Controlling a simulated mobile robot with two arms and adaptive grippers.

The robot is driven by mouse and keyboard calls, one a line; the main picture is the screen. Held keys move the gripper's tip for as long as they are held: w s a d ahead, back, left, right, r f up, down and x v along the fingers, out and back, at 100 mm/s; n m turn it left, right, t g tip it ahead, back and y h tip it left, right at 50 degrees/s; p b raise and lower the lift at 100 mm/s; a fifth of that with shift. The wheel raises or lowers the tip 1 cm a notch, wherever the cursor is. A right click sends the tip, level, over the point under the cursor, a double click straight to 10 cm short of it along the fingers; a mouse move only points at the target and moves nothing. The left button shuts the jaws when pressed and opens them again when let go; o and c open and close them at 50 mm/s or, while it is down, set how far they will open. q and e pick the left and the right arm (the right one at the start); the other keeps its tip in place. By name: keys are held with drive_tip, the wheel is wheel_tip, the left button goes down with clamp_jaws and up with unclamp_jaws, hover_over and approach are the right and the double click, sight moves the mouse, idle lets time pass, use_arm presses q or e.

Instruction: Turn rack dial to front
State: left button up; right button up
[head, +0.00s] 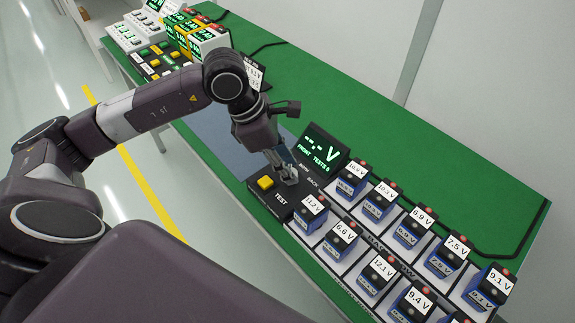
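The black test box (284,212) stands on the green bench, with a yellow button (265,182) and the word TEST on it. Its display (322,149) reads dashes and V, with a line that seems to say FRONT and TESTS. My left gripper (290,181) points down at the box's top, between the yellow button and the BACK lettering. Its fingertips are close together at the spot where the dial seems to be. The dial is hidden by the fingers, so its setting and whether they grip it cannot be told. My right gripper is out of view.
A rack (367,236) of blue battery units with voltage labels fills the bench at the lower right. More instruments (180,35) with green displays stand at the far left end. The green bench (400,130) is clear behind the rack, except for a black cable.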

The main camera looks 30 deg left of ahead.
use_arm(q)
drive_tip(key=shift+o, duration=1.2)
drive_tip(key=v, duration=1.2)
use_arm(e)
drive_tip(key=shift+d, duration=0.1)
use_arm(q)
drive_tip(key=shift+d, duration=0.1)
